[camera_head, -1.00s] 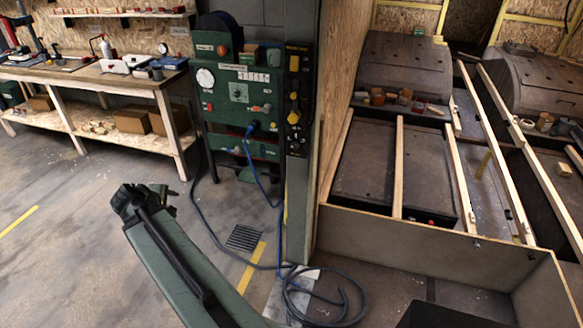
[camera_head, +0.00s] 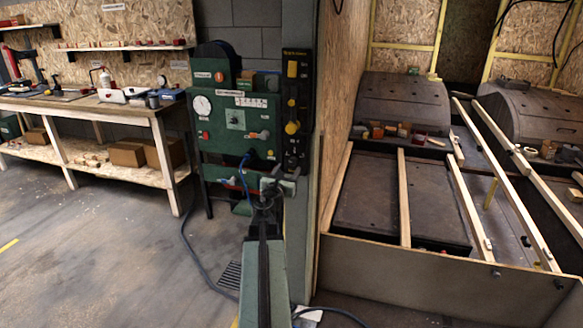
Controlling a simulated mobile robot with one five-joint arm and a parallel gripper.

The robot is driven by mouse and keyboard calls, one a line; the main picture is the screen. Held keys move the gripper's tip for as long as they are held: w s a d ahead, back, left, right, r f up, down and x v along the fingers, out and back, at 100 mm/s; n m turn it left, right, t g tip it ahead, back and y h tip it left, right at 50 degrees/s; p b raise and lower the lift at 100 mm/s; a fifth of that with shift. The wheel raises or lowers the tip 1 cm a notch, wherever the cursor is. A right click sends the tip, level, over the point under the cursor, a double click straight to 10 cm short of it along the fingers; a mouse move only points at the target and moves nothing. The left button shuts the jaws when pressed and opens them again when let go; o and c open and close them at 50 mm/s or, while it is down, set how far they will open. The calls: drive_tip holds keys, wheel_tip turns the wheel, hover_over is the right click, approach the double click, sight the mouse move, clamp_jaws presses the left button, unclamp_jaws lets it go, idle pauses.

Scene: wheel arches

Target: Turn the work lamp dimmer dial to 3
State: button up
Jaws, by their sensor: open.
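My gripper (camera_head: 278,186) is raised in front of the lower right part of a green control panel (camera_head: 222,146). It is open, with nothing seen between its jaws. A dark round dial (camera_head: 236,118) on a light square plate sits mid-panel, above and left of my gripper. A black strip (camera_head: 297,90) right of the panel carries a yellow upper knob (camera_head: 292,69) and a yellow round lower knob (camera_head: 292,128). The labels are too small to read, so I cannot tell which is the work lamp dimmer. My gripper looks apart from these controls and hides a low part of the panel.
A blue cable (camera_head: 243,175) hangs beside my gripper. A workbench (camera_head: 90,108) stands left, and a low wooden wall (camera_head: 430,262) stands right.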

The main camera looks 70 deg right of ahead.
sight(292, 163)
drive_tip(key=d, duration=0.5)
drive_tip(key=shift+w, duration=0.15)
clamp_jaws()
